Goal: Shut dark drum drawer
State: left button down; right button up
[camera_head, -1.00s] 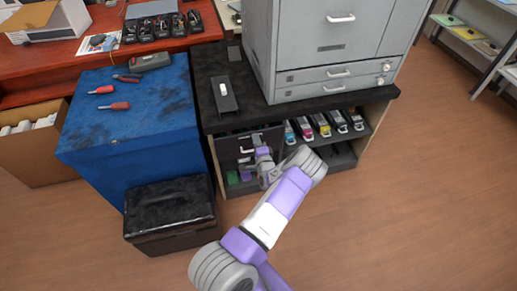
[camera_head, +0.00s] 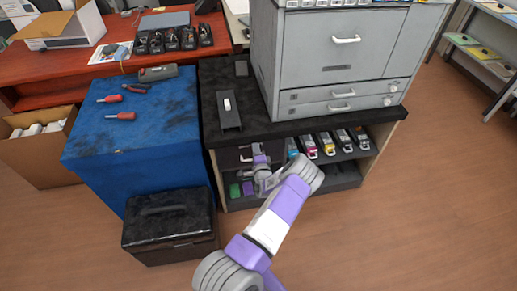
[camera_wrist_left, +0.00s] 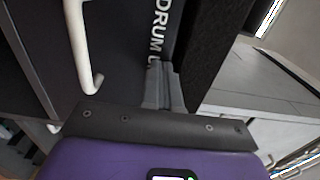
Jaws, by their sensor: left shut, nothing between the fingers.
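The dark drum drawer (camera_head: 230,158) sits at the left of the shelf unit under the black top. Its dark front also fills the upper part of the left wrist view (camera_wrist_left: 122,50), with white lettering that reads "DRUM" and a partly cut-off word. Its white handle (camera_wrist_left: 82,45) is left of my fingers there. My left gripper (camera_head: 257,149) is at the drawer front, with its shut, empty fingers (camera_wrist_left: 165,85) pointing at the face near the lettering. I cannot tell whether the fingertips touch it or whether the drawer is fully flush. My right gripper is out of view.
Several toner cartridges (camera_head: 327,144) stand on the shelf right of the drawer. A grey cabinet (camera_head: 340,55) stands on the black top (camera_head: 205,100). A blue cabinet (camera_head: 140,145) and a black box (camera_head: 168,225) are at the left. The floor at right is clear.

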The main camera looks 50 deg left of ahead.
pick_arm(q)
jog(key=shift+a+r, duration=0.3)
jog(key=shift+r, duration=0.15)
jog(key=shift+d+p, duration=0.2)
jog(key=shift+p, duration=0.15)
jog(key=p+v, duration=0.5)
jog(key=v, duration=0.9)
jog(key=shift+f, duration=0.5)
jog(key=shift+d, duration=0.1)
